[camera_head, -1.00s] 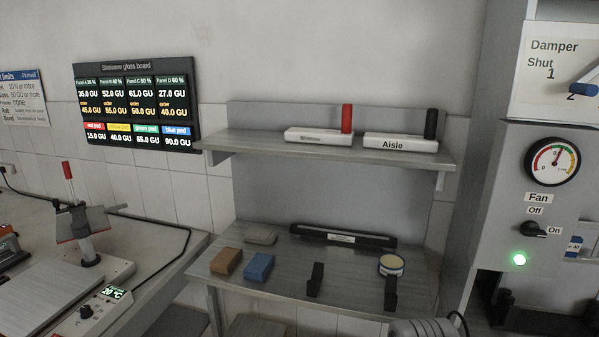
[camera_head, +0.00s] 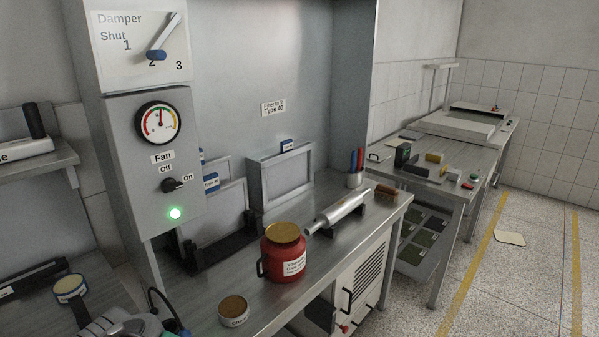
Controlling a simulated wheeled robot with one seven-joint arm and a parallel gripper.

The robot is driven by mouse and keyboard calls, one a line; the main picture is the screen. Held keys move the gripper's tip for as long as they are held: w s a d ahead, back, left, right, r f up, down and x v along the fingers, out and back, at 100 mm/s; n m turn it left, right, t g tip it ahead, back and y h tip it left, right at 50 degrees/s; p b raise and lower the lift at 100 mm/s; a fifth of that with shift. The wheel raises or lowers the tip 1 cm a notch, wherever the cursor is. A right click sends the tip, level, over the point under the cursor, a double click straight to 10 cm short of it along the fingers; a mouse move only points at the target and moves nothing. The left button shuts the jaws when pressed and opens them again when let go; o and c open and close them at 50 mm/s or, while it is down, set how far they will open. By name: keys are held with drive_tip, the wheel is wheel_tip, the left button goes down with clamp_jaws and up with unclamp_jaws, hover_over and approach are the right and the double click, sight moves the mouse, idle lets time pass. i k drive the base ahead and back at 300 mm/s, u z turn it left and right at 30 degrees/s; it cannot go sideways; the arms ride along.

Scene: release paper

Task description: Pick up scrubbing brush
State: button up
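No thing in view is clearly a scrubbing brush. A small brown block-like item (camera_head: 386,191) lies at the right end of the metal bench, right of a silver cylinder; it may be a brush, but I cannot tell.
The farther table (camera_head: 480,157) stands behind. Speckled floor (camera_head: 530,265) is open at right.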

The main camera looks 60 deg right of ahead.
sight(387, 192)
drive_tip(key=z, duration=2.7)
